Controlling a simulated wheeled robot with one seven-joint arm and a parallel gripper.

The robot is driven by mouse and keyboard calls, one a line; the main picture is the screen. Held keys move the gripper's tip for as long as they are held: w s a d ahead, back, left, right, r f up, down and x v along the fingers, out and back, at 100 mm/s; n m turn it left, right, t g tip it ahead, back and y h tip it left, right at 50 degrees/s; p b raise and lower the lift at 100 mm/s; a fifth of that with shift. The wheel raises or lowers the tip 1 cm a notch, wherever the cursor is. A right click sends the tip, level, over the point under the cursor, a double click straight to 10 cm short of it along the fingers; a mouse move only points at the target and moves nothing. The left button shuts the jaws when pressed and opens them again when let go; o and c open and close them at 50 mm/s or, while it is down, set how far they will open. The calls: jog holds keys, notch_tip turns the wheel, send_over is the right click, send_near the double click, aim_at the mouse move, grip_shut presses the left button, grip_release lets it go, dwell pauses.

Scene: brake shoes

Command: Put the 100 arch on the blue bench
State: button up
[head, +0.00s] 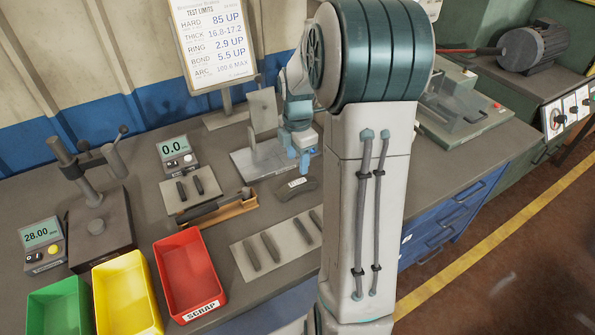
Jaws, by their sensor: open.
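A dark, slightly curved piece with a small pale label (296,189) lies on the grey bench top; the label is too small to read, so I cannot tell whether it is the 100 arch. My gripper (305,165) has light blue fingers pointing down just above and behind this piece, apart from it as far as I can see. It is open, with nothing seen held in it. The bench (420,178) has a grey top and blue drawer fronts on its right side. My arm hides part of the bench top.
A grey plate fixture (248,165) stands behind the gripper. A pale mat (283,238) carries several dark bars. A red scrap bin (190,275), a yellow bin (127,295) and a green bin (62,310) line the front. A press (98,215) stands left. The right top has free room.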

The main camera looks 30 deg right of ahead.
jog(key=s+a+r+m+t, duration=0.1)
jog(key=s+a+r+m, duration=0.3)
jog(key=s+a+m, duration=0.3)
jog(key=s+a+r+m+t, duration=0.1)
jog(key=s+a+r+m, duration=0.3)
jog(key=s+a+m, duration=0.3)
jog(key=s+m, duration=0.4)
jog(key=shift+s+m+t, duration=0.3)
jog(key=shift+t, duration=0.1)
jog(key=shift+d, duration=0.1)
jog(key=shift+c, duration=1.4)
